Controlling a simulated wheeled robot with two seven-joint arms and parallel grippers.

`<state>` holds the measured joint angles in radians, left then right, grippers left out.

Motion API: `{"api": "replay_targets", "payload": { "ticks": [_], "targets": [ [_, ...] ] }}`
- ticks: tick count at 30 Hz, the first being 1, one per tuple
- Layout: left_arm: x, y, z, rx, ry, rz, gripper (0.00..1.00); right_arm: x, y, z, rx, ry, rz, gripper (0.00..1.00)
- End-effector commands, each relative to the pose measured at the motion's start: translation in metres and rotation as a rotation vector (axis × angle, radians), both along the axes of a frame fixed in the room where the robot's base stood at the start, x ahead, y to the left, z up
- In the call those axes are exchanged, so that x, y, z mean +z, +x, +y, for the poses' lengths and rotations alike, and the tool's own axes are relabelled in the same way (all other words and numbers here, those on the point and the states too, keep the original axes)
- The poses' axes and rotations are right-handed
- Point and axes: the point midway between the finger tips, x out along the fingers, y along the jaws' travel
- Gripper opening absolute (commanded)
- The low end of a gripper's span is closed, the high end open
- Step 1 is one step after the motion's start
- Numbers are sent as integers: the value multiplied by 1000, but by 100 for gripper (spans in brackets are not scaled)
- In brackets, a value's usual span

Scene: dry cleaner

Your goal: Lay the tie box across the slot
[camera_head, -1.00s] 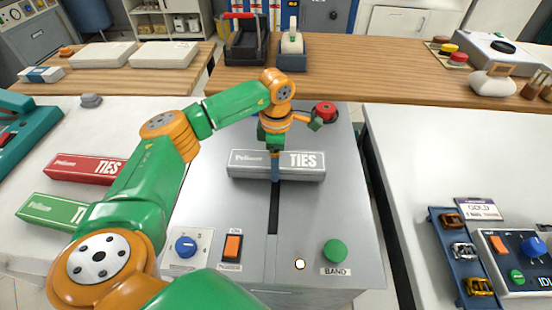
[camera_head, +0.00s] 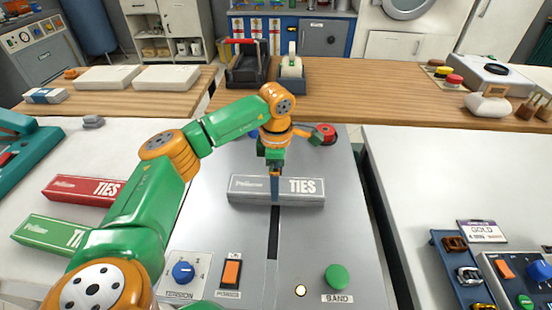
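The silver-grey tie box (camera_head: 250,190), marked TIES, is on the grey strapping machine (camera_head: 330,235), lying crosswise over its dark slot (camera_head: 274,235). The slot runs out from under the box's near side, about at mid-length. My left gripper (camera_head: 275,188) points down at the middle of the box, with one finger in front of its near face. It looks shut on the box; the far finger is hidden. I cannot tell whether the box bears fully on the top. My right gripper is not in view.
The machine has a tension knob (camera_head: 183,272), an orange power switch (camera_head: 231,273) and a green band button (camera_head: 337,277) in front, and a red knob (camera_head: 325,133) behind. Red (camera_head: 85,190) and green (camera_head: 50,232) tie boxes lie on the left table. The right counter (camera_head: 420,190) is partly clear.

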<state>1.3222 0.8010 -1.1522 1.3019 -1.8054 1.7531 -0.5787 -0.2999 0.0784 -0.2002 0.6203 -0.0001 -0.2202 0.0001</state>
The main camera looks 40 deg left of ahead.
Motion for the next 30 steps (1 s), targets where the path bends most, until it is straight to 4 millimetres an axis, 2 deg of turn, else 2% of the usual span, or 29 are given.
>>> {"api": "replay_targets", "payload": {
  "ticks": [7,12,16,27,30],
  "targets": [
    [64,1,-1,1,0,-6,100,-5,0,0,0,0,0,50],
    [94,1,-1,0,-1,-2,100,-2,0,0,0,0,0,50],
    [99,0,0,1,-1,-2,100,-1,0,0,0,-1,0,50],
    [99,0,0,1,-1,-1,100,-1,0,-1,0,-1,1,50],
    [113,0,0,0,-1,-1,100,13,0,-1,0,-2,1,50]
  ]
}}
